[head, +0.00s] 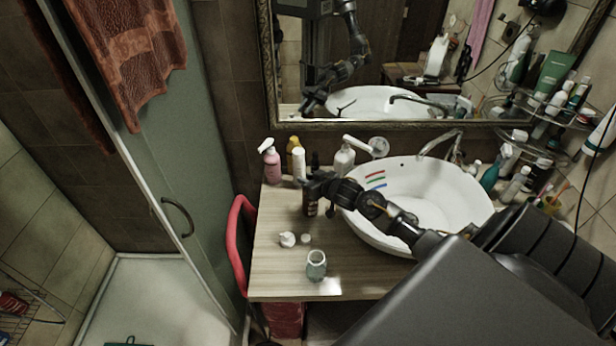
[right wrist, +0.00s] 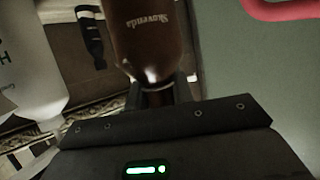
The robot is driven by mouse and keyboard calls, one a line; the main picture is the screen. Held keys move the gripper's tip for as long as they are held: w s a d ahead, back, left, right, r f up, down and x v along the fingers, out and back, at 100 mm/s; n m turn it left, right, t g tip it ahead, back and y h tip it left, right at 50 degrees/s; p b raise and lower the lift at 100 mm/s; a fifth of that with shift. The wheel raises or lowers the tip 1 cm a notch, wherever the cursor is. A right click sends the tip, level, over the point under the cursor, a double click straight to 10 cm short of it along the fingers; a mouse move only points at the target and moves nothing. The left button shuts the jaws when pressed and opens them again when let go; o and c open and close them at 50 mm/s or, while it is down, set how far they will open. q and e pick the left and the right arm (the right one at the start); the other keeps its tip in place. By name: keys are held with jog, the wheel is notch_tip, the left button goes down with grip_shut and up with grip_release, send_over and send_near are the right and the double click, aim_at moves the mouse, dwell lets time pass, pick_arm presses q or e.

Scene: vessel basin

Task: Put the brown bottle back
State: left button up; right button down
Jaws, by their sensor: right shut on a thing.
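The brown bottle (head: 310,207) is at the left part of the wooden counter (head: 275,250), behind the small jars. My right gripper (head: 316,187) reaches in from the right across the basin and is shut on it. In the right wrist view the brown bottle (right wrist: 150,40), with pale lettering, sits between the fingers of my right gripper (right wrist: 160,95). I cannot tell whether its base touches the counter. My left gripper is not in view.
A pink pump bottle (head: 272,165), a yellow bottle (head: 293,150) and white bottles (head: 344,160) stand along the back wall. The white basin (head: 440,205) is right. A small white jar (head: 287,239) and grey-green cup (head: 316,265) stand in front. A red chair (head: 236,235) is left.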

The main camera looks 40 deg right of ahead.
jog(key=c, duration=1.2)
grip_release()
jog(key=shift+f, duration=0.1)
jog(key=shift+s, duration=0.1)
jog(key=b+v, duration=0.2)
jog(key=v, duration=1)
